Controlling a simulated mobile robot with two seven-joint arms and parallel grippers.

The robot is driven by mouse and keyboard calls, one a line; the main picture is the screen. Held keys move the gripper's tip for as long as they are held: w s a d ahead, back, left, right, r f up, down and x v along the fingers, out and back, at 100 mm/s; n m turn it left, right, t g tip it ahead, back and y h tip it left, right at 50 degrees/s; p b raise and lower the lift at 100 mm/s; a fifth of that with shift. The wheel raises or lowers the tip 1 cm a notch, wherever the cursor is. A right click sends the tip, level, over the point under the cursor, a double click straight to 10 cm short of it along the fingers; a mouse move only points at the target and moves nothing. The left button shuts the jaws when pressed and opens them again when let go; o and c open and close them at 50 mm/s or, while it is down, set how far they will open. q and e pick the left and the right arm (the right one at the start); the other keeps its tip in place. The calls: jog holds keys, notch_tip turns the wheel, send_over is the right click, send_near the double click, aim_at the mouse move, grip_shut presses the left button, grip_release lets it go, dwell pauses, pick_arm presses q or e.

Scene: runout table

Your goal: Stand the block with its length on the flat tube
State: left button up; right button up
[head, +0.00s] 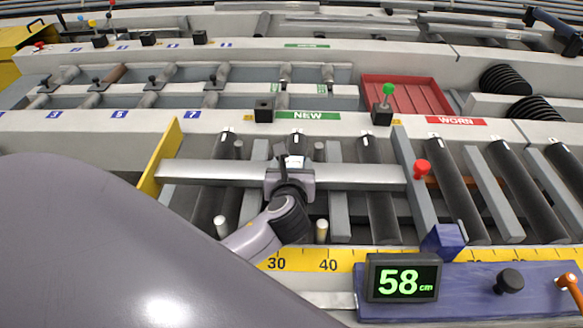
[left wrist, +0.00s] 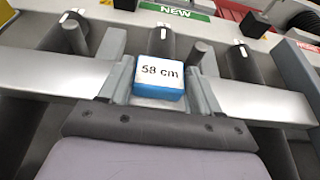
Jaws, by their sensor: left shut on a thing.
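The flat tube (head: 215,172) is a long silver bar lying across the rollers, from the yellow plate at left to the grey stop bar at right. My left gripper (head: 292,168) is over its middle. In the left wrist view, its two fingers (left wrist: 162,85) are shut on the block (left wrist: 160,78), which is blue with a white top reading "58 cm". The block is upright over the tube (left wrist: 255,102); I cannot tell whether its base touches the tube. In the head view, only the block's pale label (head: 295,162) shows clearly. My right gripper is not in view.
A display (head: 403,279) reads 58 cm beside a yellow scale (head: 345,262). A red knob (head: 422,168) is near the tube's right end.

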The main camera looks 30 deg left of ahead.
pick_arm(q)
jog(key=shift+f, duration=0.15)
jog(key=o, duration=1.1)
jog(key=shift+c, duration=0.2)
jog(key=shift+r, duration=0.25)
